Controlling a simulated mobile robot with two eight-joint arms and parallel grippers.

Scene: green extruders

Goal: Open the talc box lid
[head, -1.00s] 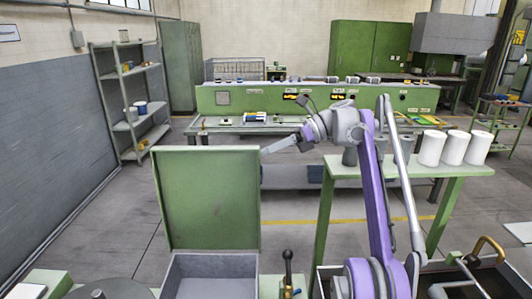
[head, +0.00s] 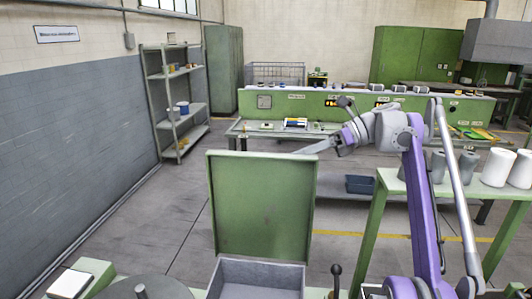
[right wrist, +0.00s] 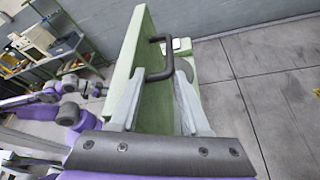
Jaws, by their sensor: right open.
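The green talc box lid (head: 262,207) stands upright, swung open at the back of the grey open box (head: 258,279) in the head view. My right gripper (head: 312,148) is at the lid's upper right corner. In the right wrist view, my right gripper (right wrist: 160,76) is open, with its two fingers apart beside the green lid (right wrist: 128,55). A dark handle (right wrist: 157,48) on the lid shows between and beyond the fingertips. I cannot tell whether a finger touches it. My left gripper is not in view.
A green table with white cylinders (head: 498,168) stands at the right, beyond my right arm. A long green workbench (head: 370,104) is behind the lid. A shelf (head: 177,105) stands along the left wall. The floor left of the lid is clear.

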